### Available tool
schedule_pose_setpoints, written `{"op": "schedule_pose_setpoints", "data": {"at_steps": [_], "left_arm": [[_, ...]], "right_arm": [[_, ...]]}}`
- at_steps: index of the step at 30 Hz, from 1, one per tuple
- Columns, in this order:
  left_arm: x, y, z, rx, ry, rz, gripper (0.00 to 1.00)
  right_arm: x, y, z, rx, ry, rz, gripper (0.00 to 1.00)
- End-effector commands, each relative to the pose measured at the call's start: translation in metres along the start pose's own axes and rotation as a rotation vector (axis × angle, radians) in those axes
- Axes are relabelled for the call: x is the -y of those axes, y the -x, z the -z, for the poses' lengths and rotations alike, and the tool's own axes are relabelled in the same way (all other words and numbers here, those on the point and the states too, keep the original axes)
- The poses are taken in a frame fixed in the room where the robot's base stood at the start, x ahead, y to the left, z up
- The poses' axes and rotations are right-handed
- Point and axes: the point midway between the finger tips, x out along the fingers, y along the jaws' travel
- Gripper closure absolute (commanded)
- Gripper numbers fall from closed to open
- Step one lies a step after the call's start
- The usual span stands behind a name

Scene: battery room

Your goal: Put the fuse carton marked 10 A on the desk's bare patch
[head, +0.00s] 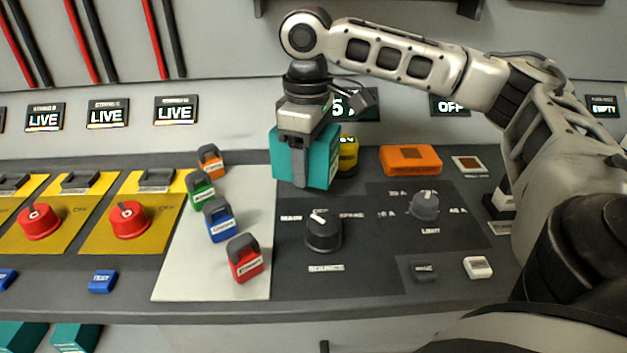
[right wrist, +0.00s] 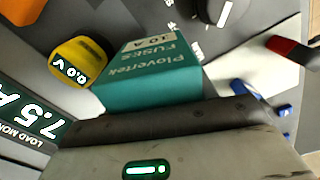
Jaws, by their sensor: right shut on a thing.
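A teal fuse carton (head: 320,162) is in my right gripper (head: 303,155) at the back of the desk, just right of the pale patch (head: 185,272). In the right wrist view the carton (right wrist: 150,88) reads Plovertek, FUSES, 10 A. One finger lies down its near face; the other is hidden behind it. I cannot tell whether its base touches the desk. The pale patch holds orange, green, blue and red padlock-like blocks in a slanting row; its front left part is clear. My left gripper is not in view.
A black source knob (head: 323,231) and a grey light knob (head: 425,204) rise from the dark panel. Red knobs (head: 129,220) stand on yellow plates at left.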

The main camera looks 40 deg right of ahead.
Motion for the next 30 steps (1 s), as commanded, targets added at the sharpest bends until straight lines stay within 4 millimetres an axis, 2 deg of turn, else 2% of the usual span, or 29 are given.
{"op": "schedule_pose_setpoints", "data": {"at_steps": [5,12,25,26,28,30], "left_arm": [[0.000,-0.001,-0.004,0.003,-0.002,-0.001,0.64],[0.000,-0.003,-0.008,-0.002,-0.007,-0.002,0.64],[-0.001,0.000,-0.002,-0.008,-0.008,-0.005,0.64],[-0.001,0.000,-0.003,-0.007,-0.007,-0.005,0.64],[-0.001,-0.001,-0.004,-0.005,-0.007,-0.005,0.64],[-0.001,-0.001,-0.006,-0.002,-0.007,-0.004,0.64]], "right_arm": [[-0.008,-0.010,-0.003,-0.002,-0.001,0.000,0.82],[-0.011,-0.042,-0.005,-0.002,0.000,-0.002,0.82],[-0.011,-0.046,-0.005,-0.002,0.000,0.000,0.82],[-0.011,-0.048,-0.005,0.000,0.000,0.000,0.41],[-0.011,-0.048,-0.005,-0.001,0.000,0.000,0.22],[-0.011,-0.048,-0.005,-0.001,0.000,0.000,0.22]]}}
